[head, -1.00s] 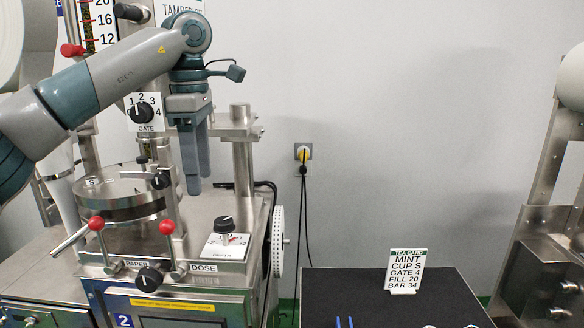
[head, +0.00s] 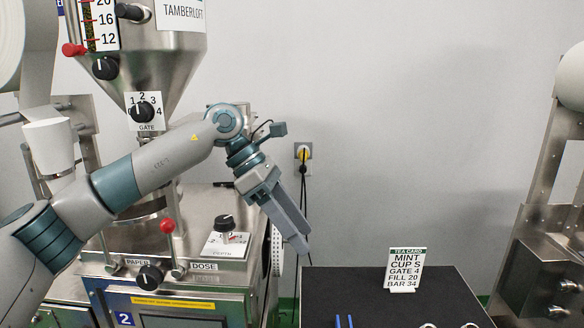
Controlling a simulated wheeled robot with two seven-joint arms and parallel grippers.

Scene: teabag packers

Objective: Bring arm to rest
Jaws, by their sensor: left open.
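My left arm reaches in from the left, across the front of the packing machine. My left gripper (head: 298,243) points down and to the right, just above and behind the back left corner of the black-topped table. Its fingers look close together in this side view. It holds nothing that I can see and appears apart from the machine and the table.
A tea card (head: 405,270) stands on the black table (head: 375,289). A wall socket (head: 303,153) has hanging cables. Another machine (head: 545,255) stands at right.

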